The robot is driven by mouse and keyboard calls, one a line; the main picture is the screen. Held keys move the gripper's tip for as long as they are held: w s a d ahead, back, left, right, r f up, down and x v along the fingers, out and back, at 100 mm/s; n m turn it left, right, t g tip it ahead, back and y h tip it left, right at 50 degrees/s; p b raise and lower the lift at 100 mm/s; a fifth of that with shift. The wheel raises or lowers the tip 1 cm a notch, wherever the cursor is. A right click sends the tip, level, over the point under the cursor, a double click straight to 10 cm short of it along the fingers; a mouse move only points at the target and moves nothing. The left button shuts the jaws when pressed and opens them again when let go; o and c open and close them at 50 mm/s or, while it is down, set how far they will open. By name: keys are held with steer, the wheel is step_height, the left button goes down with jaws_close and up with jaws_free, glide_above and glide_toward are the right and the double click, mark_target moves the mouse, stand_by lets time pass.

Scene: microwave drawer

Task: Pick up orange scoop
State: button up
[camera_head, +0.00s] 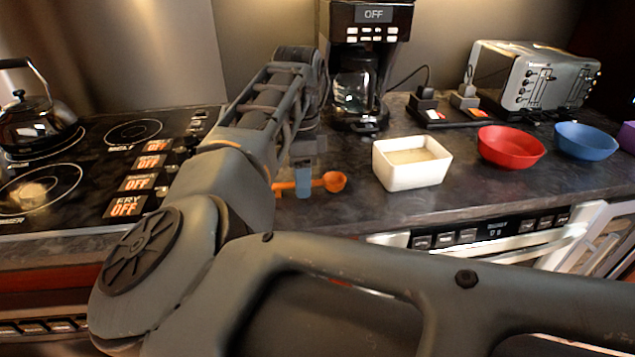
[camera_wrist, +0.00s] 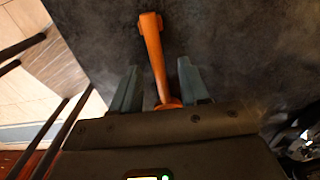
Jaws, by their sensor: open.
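The orange scoop (camera_head: 334,181) lies on the dark counter in front of the coffee maker, its bowl to the right and its handle to the left. My gripper (camera_head: 303,182) reaches down over it, and a finger hides part of the handle in the head view. In the wrist view the scoop's handle (camera_wrist: 155,50) runs between my two open fingers (camera_wrist: 160,88), with a gap on each side. The scoop's bowl end is mostly hidden behind the gripper body there.
A white square bowl (camera_head: 412,173) stands right of the scoop, then a red bowl (camera_head: 510,147) and a blue bowl (camera_head: 585,141). The coffee maker (camera_head: 367,25) and toaster (camera_head: 535,75) stand behind. The stove with a kettle (camera_head: 38,122) is at left.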

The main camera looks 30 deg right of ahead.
steer(key=shift+c, duration=0.3)
jaws_close()
steer(key=shift+r, duration=0.15)
